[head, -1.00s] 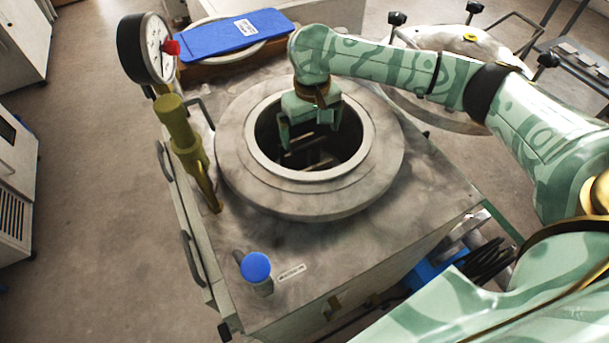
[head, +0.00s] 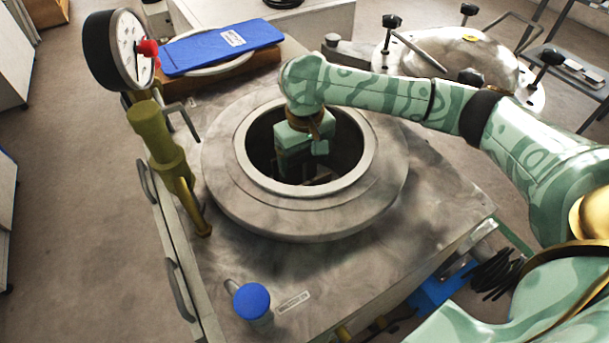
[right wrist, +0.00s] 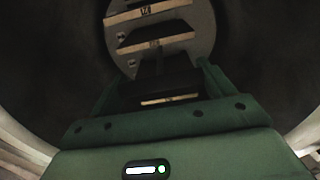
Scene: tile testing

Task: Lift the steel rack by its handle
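The steel rack stands down inside the round chamber; in the right wrist view I see its light, numbered shelf edges (right wrist: 155,43) above a pale disc-like surface. In the head view only a small part of the rack (head: 322,176) shows below my gripper. My right gripper (head: 302,162) reaches down through the opening. In the right wrist view its two green fingers (right wrist: 158,82) stand apart, with a dark part of the rack between them. I cannot make out whether they touch the handle. My left gripper is not in view.
The thick chamber rim (head: 225,185) surrounds my right gripper closely. A pressure gauge (head: 128,48) and brass valve (head: 165,150) stand at left, a blue-capped fitting (head: 251,301) in front. A blue pad (head: 222,45) lies behind; a clamped lid (head: 455,60) is at back right.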

